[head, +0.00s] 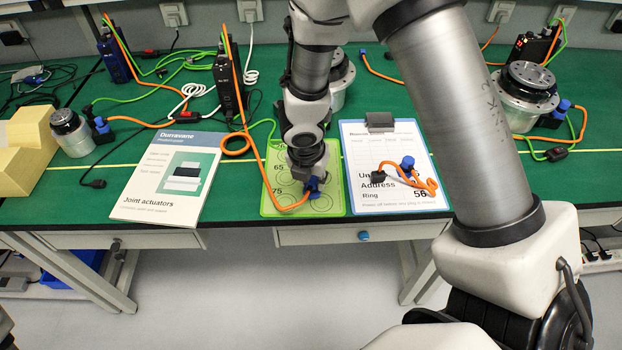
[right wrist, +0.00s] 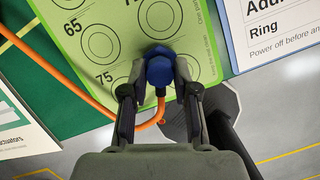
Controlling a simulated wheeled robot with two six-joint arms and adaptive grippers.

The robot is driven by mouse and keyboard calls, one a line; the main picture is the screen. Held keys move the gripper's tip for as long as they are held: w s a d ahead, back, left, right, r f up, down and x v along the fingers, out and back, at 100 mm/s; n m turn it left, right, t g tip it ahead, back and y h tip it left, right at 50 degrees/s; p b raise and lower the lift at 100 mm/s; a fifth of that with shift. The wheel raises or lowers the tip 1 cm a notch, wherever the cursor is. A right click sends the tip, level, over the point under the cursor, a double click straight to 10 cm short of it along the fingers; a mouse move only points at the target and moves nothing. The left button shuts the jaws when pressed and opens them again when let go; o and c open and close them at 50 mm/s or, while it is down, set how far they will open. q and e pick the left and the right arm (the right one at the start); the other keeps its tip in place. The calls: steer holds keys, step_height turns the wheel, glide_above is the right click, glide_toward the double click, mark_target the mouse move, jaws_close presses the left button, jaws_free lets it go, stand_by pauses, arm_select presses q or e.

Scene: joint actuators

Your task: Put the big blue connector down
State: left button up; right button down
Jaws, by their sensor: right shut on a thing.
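The big blue connector (head: 313,184) hangs on an orange cable and is between the fingers of my right gripper (head: 305,178). In the right wrist view the blue connector (right wrist: 160,68) shows between the two fingertips of my right gripper (right wrist: 158,90), which is shut on it. It is over the green card (head: 328,200) with printed rings, near the card's front edge. Whether it touches the card cannot be told. The green card (right wrist: 105,20) fills much of the wrist view. My left gripper is not in view.
A white clipboard (head: 375,150) to the right bears another blue connector (head: 407,162) with an orange cable. A Joint actuators booklet (head: 155,208) lies to the left. Actuators (head: 72,132) (head: 524,95) and loose cables stand further back. The table's front edge is close.

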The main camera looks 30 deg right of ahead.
steer(key=c, duration=1.2)
jaws_free()
steer(key=shift+f, duration=0.15)
steer(key=o, duration=0.3)
steer(key=shift+w+a, duration=0.1)
steer(key=shift+w, duration=0.05)
